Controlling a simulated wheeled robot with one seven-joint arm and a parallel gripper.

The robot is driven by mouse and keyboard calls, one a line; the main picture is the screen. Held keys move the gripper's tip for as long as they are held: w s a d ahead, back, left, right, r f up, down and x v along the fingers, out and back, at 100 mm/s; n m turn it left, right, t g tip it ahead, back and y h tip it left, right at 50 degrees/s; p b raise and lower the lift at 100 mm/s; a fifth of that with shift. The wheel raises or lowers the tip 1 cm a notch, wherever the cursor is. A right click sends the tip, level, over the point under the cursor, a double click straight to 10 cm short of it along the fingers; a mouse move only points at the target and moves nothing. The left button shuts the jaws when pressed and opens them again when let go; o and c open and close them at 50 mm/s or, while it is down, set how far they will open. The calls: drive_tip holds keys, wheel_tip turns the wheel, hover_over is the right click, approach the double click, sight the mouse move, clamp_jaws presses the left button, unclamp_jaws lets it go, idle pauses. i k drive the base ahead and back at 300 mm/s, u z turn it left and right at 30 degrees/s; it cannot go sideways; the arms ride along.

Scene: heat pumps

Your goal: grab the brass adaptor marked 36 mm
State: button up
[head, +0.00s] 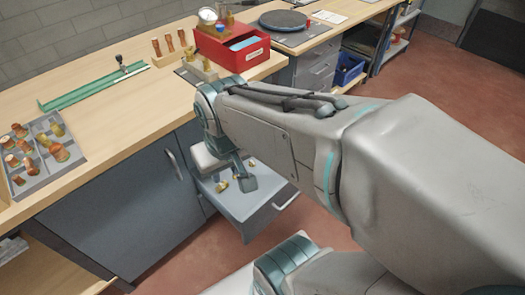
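Several small brass pieces (222,186) lie in an open grey drawer (262,218) below the bench. No marking can be read on them, so I cannot tell which one is marked 36 mm. My gripper (240,178) hangs over the drawer, pointing down, close to the brass pieces. Its fingers are small and partly hidden by my arm, so I cannot tell whether it is open or holds anything. More copper and brass fittings stand in a grey compartment tray (75,160) at the left; their markings are also unreadable.
The wooden bench top (120,110) carries a green rail tool (85,88), a wooden rack of copper pieces (172,56) and a red box (232,52). The drawer's handle (287,201) juts out at the front. A blue crate (348,70) sits farther back.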

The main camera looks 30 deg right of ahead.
sight(252, 163)
drive_tip(key=z, duration=0.8)
drive_tip(key=k, duration=0.2)
drive_tip(key=z, duration=1.05)
drive_tip(key=i, duration=1.35)
drive_tip(key=u, duration=2.25)
